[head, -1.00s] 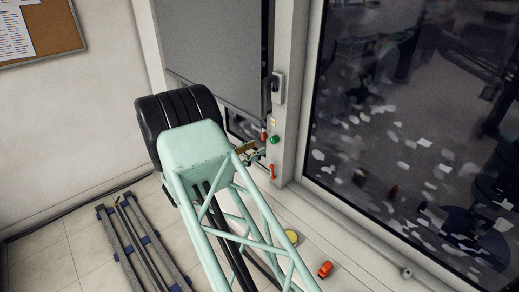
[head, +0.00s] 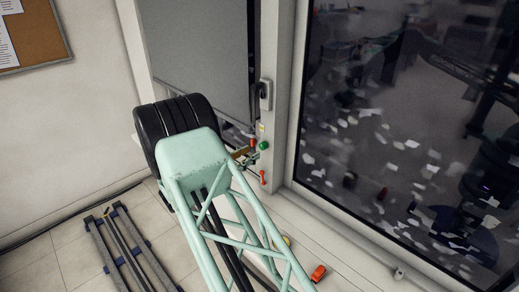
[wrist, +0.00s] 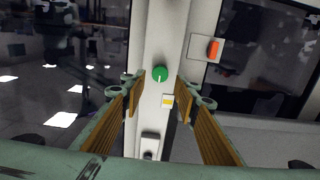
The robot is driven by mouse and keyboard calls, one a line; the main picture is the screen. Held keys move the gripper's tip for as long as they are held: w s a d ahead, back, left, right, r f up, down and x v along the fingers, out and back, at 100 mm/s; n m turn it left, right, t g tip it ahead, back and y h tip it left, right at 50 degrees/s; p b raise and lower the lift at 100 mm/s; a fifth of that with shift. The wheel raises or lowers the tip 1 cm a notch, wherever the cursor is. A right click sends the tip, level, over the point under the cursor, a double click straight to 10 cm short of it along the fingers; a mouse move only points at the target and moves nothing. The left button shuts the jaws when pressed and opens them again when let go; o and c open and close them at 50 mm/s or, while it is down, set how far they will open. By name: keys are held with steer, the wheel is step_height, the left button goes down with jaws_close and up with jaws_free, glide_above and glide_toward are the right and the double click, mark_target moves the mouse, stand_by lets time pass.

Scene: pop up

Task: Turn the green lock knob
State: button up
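The green knob (head: 264,145) is a small round knob on the pale post beside the window. In the wrist view the green knob (wrist: 160,73) has a white mark on its lower side. My gripper (wrist: 158,92) is open, with its two wood-coloured finger pads either side of the knob's place in the picture. Nothing is between the pads that I can see held. In the head view my gripper (head: 244,155) is just left of the knob and partly hidden by my arm. I cannot tell whether it touches the knob.
A red-orange switch on a white plate (wrist: 214,49) and a small yellow label (wrist: 167,101) are near the knob. A red handle (head: 262,177) is below it, and a grey handle box (head: 265,94) above. An orange-red object (head: 318,272) lies on the ledge by the large window (head: 410,140).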

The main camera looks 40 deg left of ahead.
mark_target(261, 147)
steer(key=shift+w+d, duration=0.2)
steer(key=shift+w, duration=1.45)
steer(key=shift+w+d, duration=0.15)
steer(key=shift+w, duration=1.5)
steer(key=c, duration=0.5)
steer(key=n, duration=1.7)
steer(key=shift+s+n, duration=0.1)
steer(key=shift+n, duration=0.2)
steer(key=o, duration=0.8)
steer(key=shift+c, duration=0.2)
